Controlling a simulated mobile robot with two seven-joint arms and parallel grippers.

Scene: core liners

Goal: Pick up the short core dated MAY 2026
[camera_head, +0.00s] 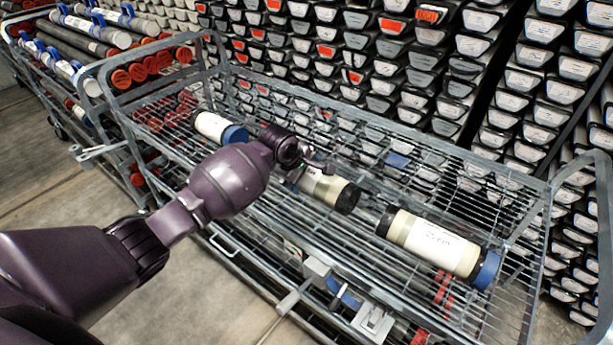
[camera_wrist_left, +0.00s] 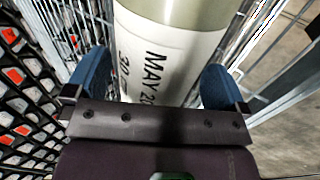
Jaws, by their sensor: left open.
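The core dated MAY (camera_wrist_left: 165,75) fills the middle of the left wrist view, pale with a white label; the end of the date is hidden. In the head view it appears to be the middle short core (camera_head: 328,188), lying on the wire shelf with a black cap at its right end. My left gripper (camera_head: 293,172) is over its left part and hides that end. In the left wrist view, the open blue-padded fingers (camera_wrist_left: 155,84) stand on either side of the core; whether they touch it is unclear. My right gripper is not in view.
A blue-capped short core (camera_head: 214,126) lies to the left, and another (camera_head: 432,243) to the right, on the same wire cart shelf (camera_head: 385,195). Cart rails surround them. Racked core boxes (camera_head: 380,80) stand behind. A second cart (camera_head: 100,60) holds long red-capped tubes.

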